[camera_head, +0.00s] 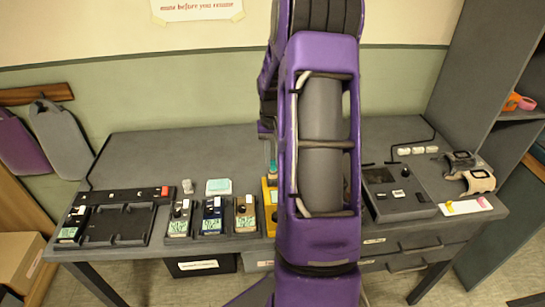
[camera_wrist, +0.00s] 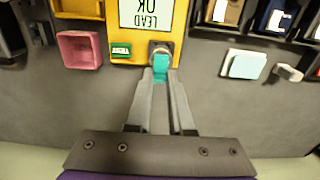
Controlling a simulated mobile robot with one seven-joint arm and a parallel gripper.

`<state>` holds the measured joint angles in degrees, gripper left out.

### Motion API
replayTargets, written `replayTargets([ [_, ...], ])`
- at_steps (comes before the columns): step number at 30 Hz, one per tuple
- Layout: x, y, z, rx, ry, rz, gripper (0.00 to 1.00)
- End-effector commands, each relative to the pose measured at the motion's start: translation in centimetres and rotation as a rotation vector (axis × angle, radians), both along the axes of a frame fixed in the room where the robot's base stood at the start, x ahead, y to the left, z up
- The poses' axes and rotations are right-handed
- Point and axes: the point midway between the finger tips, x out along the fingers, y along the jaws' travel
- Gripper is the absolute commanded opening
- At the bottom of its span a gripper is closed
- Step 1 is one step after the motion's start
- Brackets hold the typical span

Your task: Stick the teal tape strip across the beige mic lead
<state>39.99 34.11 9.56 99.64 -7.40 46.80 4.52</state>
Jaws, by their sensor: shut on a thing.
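My gripper (camera_wrist: 160,76) is shut on a small teal piece (camera_wrist: 160,65) in the wrist view. The piece lies at the round grey socket on the front of the yellow tester (camera_wrist: 177,58), whose screen reads "LEAD OK". I cannot tell whether the piece is the tape strip or a plug, or whether it sits in the socket. In the head view my purple arm hides most of the tester (camera_head: 269,193). A pale teal block on a white base (camera_wrist: 243,65) stands apart to the right. I cannot make out a beige mic lead in either view.
A pink open box (camera_wrist: 80,48) stands left of the tester. A small grey piece (camera_wrist: 288,72) lies right of the teal block. A black pedal board (camera_head: 115,225), several pedals, a grey console (camera_head: 395,190) and a white card with coloured tabs (camera_head: 466,207) occupy the desk (camera_head: 150,150).

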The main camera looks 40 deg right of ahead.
Motion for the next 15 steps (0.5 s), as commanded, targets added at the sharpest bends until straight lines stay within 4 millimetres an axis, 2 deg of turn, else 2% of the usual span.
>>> replayTargets([
  [15, 0.01, 0.03, -0.43, 0.001, 0.001, 0.0, 0.0],
])
